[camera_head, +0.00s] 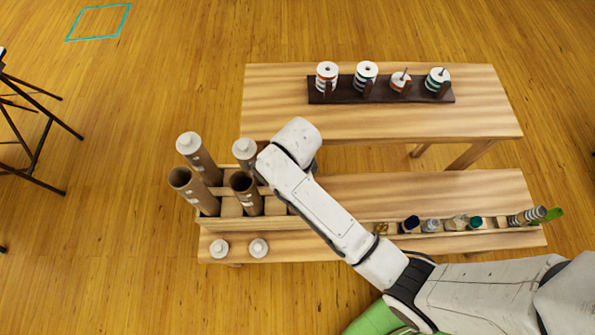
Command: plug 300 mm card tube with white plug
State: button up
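Several brown card tubes stand in a wooden divided crate (240,224) at the left of the near bench. The back-left tube (208,166) and the back-right tube (245,160) have white tops that look like plugs. The front-left tube (206,200) and the front-right tube (251,203) have open dark mouths. I cannot read which tube is 300 mm. Two loose white plugs, one left (219,248) and one right (258,248), lie on the bench in front of the crate. My arm's end is above the crate's right part; it hides my gripper and whatever is below it.
A back table (460,118) carries a dark rack (322,98) of several spools. A long, low tray (443,234) on the near bench (480,190) holds small rolls and other craft items. A black-legged stand (38,150) is at far left. Floor between is clear.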

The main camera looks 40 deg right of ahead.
jog(key=shift+f+b, duration=0.3)
jog(key=shift+f, duration=0.25)
dwell(0.7)
jog(key=o, duration=0.7)
